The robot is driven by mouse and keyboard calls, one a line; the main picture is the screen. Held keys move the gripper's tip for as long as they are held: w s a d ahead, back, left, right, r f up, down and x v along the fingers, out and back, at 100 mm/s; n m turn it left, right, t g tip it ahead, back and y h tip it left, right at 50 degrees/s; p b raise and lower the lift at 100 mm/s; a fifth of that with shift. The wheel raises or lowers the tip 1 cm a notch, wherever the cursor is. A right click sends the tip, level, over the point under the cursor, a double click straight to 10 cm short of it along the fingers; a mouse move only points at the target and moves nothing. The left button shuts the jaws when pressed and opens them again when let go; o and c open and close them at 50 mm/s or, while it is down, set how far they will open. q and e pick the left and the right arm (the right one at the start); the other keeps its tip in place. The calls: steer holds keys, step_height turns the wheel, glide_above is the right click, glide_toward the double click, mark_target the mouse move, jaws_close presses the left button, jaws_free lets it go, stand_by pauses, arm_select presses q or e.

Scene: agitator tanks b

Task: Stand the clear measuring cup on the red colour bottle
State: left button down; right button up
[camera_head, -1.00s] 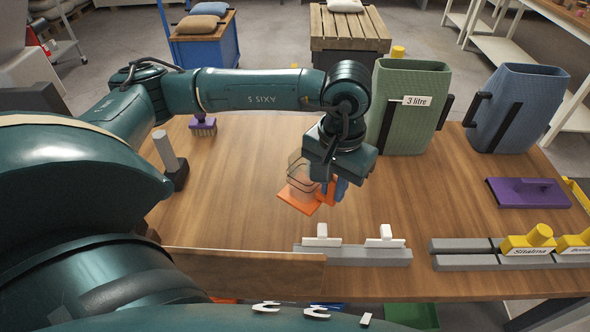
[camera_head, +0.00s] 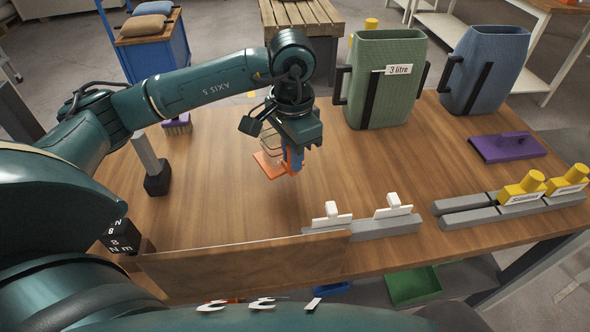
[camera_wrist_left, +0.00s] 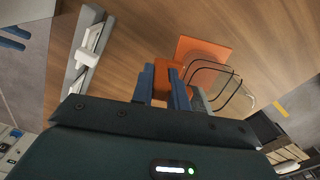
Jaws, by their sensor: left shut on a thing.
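The clear measuring cup (camera_head: 268,142) shows as a see-through body with thin dark outlines and an orange part; in the left wrist view its outlines (camera_wrist_left: 228,88) curve beside the fingers. My left gripper (camera_head: 292,163) is shut on an orange part of it; its blue fingers (camera_wrist_left: 165,80) clamp that part in the left wrist view. A flat orange square (camera_head: 268,166) shows at the cup's lower end; I cannot tell whether it touches the table. I cannot make out the red colour bottle in either view. My right gripper is not in view.
Green (camera_head: 385,85) and blue (camera_head: 485,70) containers stand at the back right of the wooden table (camera_head: 225,205). A purple float (camera_head: 507,147), yellow-topped pieces (camera_head: 522,187) and grey rails with white clips (camera_head: 392,207) lie right and front. A grey post (camera_head: 147,157) stands left.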

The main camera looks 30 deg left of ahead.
mark_target(292, 175)
arm_select(q)
step_height(292, 175, down, 5)
steer(key=shift+f+p, duration=0.2)
steer(key=shift+p, duration=0.1)
steer(key=shift+f+b, duration=0.25)
steer(key=shift+b, duration=0.1)
steer(key=c, duration=1.4)
jaws_free()
steer(key=shift+r, duration=0.1)
steer(key=shift+o, duration=0.2)
